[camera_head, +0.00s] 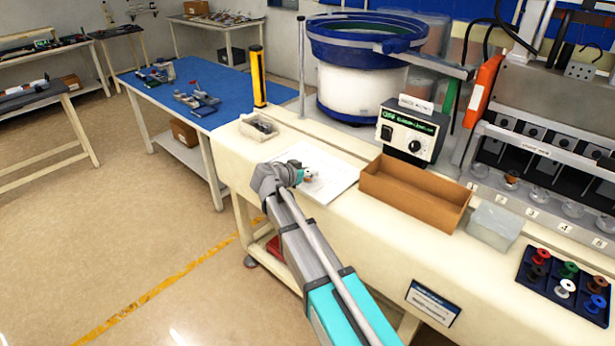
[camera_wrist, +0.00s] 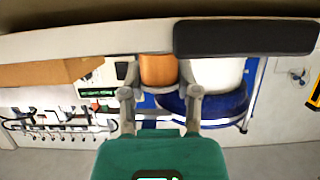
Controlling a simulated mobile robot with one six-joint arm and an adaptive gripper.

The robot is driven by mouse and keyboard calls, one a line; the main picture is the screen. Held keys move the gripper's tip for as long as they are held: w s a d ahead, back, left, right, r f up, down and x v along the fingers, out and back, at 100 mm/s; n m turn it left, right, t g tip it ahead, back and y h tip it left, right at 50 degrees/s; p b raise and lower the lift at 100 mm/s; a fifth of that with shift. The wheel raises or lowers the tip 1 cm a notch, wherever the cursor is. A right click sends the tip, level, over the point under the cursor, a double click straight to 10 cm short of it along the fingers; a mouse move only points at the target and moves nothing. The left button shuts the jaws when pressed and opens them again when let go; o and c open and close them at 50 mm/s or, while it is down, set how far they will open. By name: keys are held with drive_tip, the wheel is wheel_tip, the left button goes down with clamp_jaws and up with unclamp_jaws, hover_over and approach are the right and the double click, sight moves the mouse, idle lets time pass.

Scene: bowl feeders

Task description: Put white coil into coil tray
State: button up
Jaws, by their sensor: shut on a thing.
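A white coil (camera_head: 566,288) stands upright in the front row of a dark blue tray (camera_head: 552,289) at the right end of the bench. Red, green, blue and black coils stand in the same tray. My gripper (camera_head: 305,174) is far to the left of it, over a white sheet on the bench. A small white-and-brown thing shows at its tip, too small to identify.
A brown open box (camera_head: 415,193) and a translucent block (camera_head: 495,225) stand between my gripper and the tray. A clear bin (camera_head: 259,128) is behind my gripper. A control box (camera_head: 411,130) and a blue-rimmed bowl feeder (camera_head: 362,75) stand at the back.

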drive_tip(key=shift+f, duration=0.15)
drive_tip(key=o, duration=0.9)
drive_tip(key=shift+o, duration=0.2)
drive_tip(key=shift+r, duration=0.25)
drive_tip(key=p+v, duration=0.4)
drive_tip(key=v, duration=0.8)
drive_tip(key=shift+p, duration=0.35)
drive_tip(key=shift+f, duration=0.15)
